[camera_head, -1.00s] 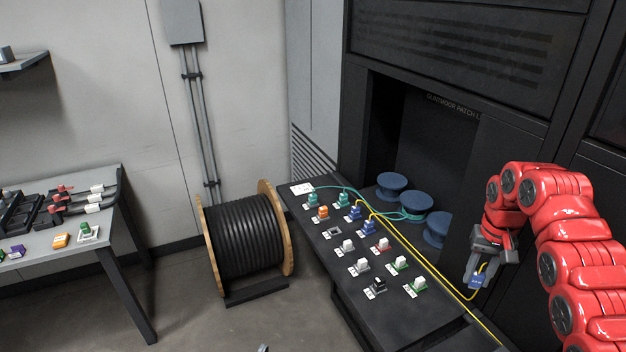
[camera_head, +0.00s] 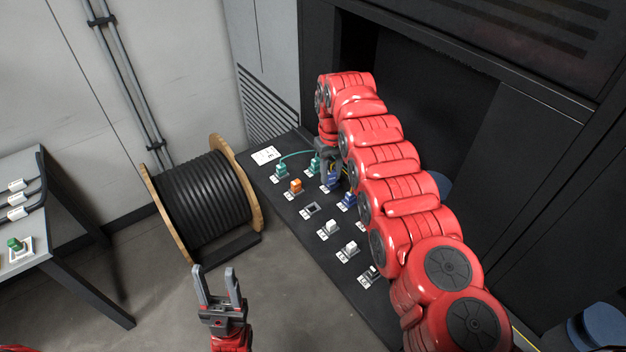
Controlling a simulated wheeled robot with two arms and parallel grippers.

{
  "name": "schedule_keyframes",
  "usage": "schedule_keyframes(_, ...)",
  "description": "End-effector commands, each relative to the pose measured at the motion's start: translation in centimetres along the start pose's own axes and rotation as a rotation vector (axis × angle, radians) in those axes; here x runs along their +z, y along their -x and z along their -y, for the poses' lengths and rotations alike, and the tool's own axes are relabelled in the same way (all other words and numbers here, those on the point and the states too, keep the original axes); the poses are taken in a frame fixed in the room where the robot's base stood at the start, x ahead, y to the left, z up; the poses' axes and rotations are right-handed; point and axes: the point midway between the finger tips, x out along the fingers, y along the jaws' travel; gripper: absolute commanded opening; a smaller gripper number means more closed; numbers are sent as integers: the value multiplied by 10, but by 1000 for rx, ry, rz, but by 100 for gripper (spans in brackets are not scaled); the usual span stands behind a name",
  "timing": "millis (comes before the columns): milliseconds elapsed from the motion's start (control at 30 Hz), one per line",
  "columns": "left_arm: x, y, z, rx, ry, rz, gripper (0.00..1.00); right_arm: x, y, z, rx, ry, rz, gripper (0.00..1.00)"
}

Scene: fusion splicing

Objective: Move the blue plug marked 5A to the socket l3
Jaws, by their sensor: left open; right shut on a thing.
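My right gripper (camera_head: 329,168) is over the far part of the black panel (camera_head: 283,217), partly hidden by my arm. It is shut on the blue plug with the yellow cable, which I cannot clearly separate from a blue plug (camera_head: 330,187) just below the fingers. Another blue plug (camera_head: 349,201) sits nearer, beside my arm. The labels are too small to read. My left gripper (camera_head: 216,270) is open and empty, over the floor left of the panel.
Teal plugs (camera_head: 281,171) stand at the panel's far end and white plugs (camera_head: 331,227) nearer. My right arm hides the panel's right side. A cable spool (camera_head: 202,198) stands on the floor to the left. A table (camera_head: 62,225) stands at far left.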

Motion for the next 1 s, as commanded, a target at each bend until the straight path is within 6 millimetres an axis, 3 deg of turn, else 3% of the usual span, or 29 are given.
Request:
schedule_keyframes(200,-3,-16,1,0,0,0,50,-3,-12,26,-1,102,3,0)
schedule_keyframes(1000,-4,-21,1,0,0,0,50,-6,-25,41,1,175,-5,0)
